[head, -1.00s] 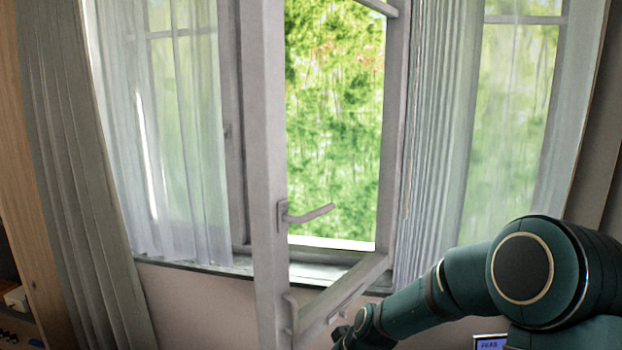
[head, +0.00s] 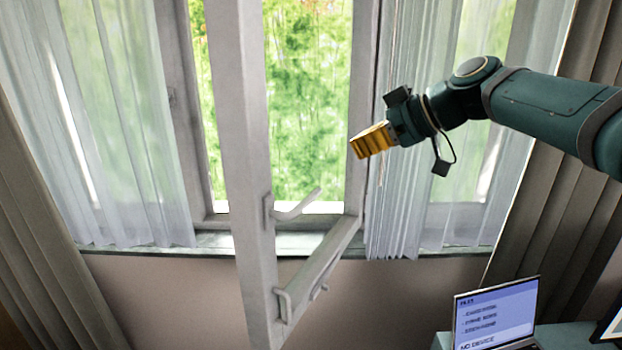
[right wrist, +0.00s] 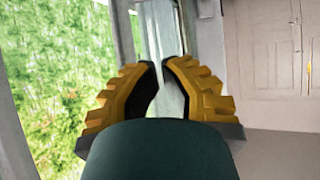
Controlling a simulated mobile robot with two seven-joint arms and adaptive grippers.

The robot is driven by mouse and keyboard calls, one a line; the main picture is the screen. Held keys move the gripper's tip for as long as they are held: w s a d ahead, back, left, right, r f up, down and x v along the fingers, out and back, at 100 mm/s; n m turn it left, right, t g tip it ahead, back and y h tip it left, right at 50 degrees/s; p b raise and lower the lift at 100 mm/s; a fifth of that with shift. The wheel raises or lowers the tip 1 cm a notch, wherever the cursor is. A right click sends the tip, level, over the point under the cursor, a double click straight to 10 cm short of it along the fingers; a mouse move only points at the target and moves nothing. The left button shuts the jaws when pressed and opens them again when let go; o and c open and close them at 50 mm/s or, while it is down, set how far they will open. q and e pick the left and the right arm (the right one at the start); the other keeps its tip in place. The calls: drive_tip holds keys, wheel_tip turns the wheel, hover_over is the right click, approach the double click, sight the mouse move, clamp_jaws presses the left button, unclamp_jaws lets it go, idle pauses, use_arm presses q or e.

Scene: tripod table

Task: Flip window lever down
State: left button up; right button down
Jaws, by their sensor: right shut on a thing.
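The window lever (head: 293,206) is a pale grey handle on the near upright of the open sash (head: 250,150). Its arm points right and slants up a little in the head view. My right gripper (head: 354,147) has yellow ribbed fingers and is above and to the right of the lever, visibly apart from it. In the right wrist view, the fingers (right wrist: 163,72) are drawn close together, with a narrow gap and a pale upright strip behind. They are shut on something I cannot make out. My left gripper is not in view.
The open sash juts into the room, with its bottom rail (head: 325,265) running back to the window. White curtains (head: 415,200) hang close behind my right arm. A laptop (head: 495,315) stands on a table at the lower right. The wall below the window is clear.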

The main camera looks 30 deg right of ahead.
drive_tip(key=s+d+f+x, duration=0.1)
drive_tip(key=f+x, duration=0.1)
drive_tip(key=x, duration=1.1)
drive_tip(key=shift+s+f, duration=0.15)
drive_tip(key=shift+f, duration=0.05)
drive_tip(key=shift+d+f+b, duration=0.1)
drive_tip(key=shift+f+b, duration=0.2)
drive_tip(key=shift+b, duration=0.15)
